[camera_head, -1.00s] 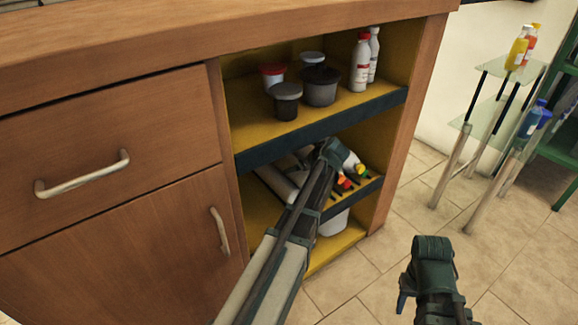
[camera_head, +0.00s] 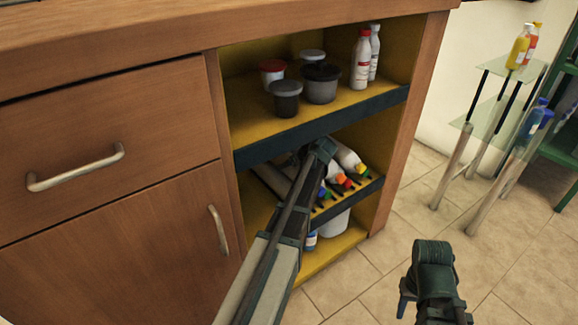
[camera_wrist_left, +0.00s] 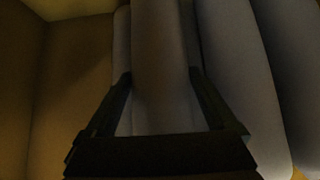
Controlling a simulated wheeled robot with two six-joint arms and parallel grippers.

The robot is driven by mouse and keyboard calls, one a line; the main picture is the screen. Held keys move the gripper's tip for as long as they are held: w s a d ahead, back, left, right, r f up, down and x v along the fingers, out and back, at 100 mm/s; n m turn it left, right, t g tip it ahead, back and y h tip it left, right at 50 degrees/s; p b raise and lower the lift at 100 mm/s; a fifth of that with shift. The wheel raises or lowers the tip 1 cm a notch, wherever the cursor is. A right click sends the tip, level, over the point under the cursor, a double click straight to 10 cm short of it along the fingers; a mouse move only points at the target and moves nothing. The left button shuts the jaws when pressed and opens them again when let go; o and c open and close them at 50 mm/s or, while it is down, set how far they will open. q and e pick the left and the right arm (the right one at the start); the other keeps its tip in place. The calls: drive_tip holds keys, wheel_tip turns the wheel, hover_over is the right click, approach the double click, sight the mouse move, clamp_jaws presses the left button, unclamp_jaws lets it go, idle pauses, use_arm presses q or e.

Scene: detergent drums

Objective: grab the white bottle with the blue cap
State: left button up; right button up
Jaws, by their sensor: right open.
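White bottles lie on the slanted middle shelf (camera_head: 345,202) of the cabinet with their caps toward the front. A blue cap (camera_head: 323,192) shows just right of my left arm; its bottle is mostly hidden behind the arm. My right gripper (camera_head: 432,262) is open, outside the cabinet.
The top shelf holds dark and white tubs (camera_head: 320,84) and two white bottles (camera_head: 361,62). A white container (camera_head: 334,224) stands on the bottom shelf. A glass stand (camera_head: 510,75) with coloured bottles is at right. The tiled floor between is clear.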

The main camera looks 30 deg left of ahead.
use_arm(q)
clamp_jaws()
